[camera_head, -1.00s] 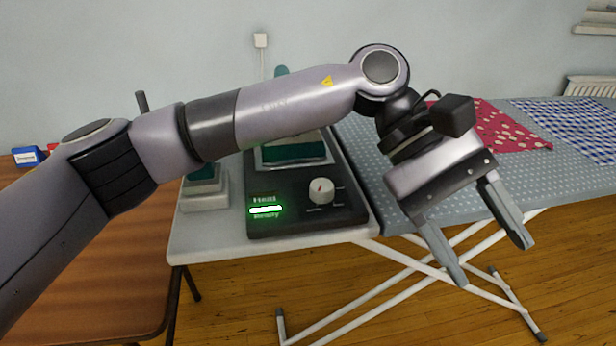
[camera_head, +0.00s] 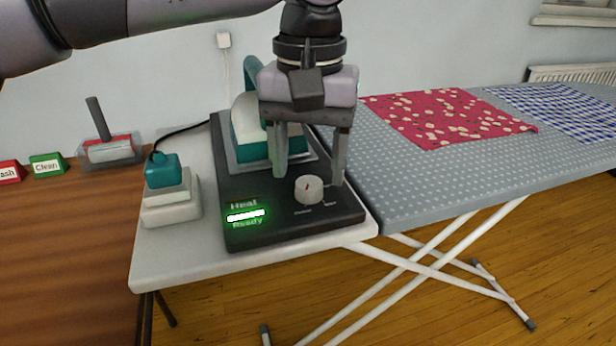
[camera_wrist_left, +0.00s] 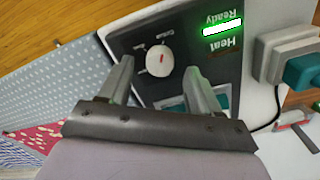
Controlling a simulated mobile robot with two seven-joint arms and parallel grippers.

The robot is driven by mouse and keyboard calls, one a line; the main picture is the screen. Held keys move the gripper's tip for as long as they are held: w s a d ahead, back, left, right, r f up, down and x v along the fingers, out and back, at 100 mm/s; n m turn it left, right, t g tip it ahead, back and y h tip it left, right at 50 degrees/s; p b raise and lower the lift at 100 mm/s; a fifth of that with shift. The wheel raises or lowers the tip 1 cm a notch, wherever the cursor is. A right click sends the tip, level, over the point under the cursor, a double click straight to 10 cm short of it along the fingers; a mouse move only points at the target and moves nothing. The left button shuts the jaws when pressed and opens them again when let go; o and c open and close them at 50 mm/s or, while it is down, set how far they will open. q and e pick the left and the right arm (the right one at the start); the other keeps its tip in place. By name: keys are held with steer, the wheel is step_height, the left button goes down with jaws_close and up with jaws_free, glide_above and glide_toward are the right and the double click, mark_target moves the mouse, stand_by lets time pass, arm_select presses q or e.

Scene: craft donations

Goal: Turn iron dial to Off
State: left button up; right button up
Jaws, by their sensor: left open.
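The iron dial (camera_head: 309,189) is a round white knob with a red mark, on the front of the dark iron station (camera_head: 275,234). It also shows in the left wrist view (camera_wrist_left: 160,62). A green-lit display (camera_head: 245,216) beside it reads Heat and Ready. The teal and white iron (camera_head: 247,137) rests on the station behind the dial, partly hidden by my gripper. My left gripper (camera_head: 310,180) is open and empty, pointing down, its fingers around and above the dial area. I cannot tell whether they touch it. My right gripper is not in view.

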arm_select(q)
steer(key=shift+f, duration=1.1)
steer(key=c, duration=1)
steer(key=shift+c, duration=0.2)
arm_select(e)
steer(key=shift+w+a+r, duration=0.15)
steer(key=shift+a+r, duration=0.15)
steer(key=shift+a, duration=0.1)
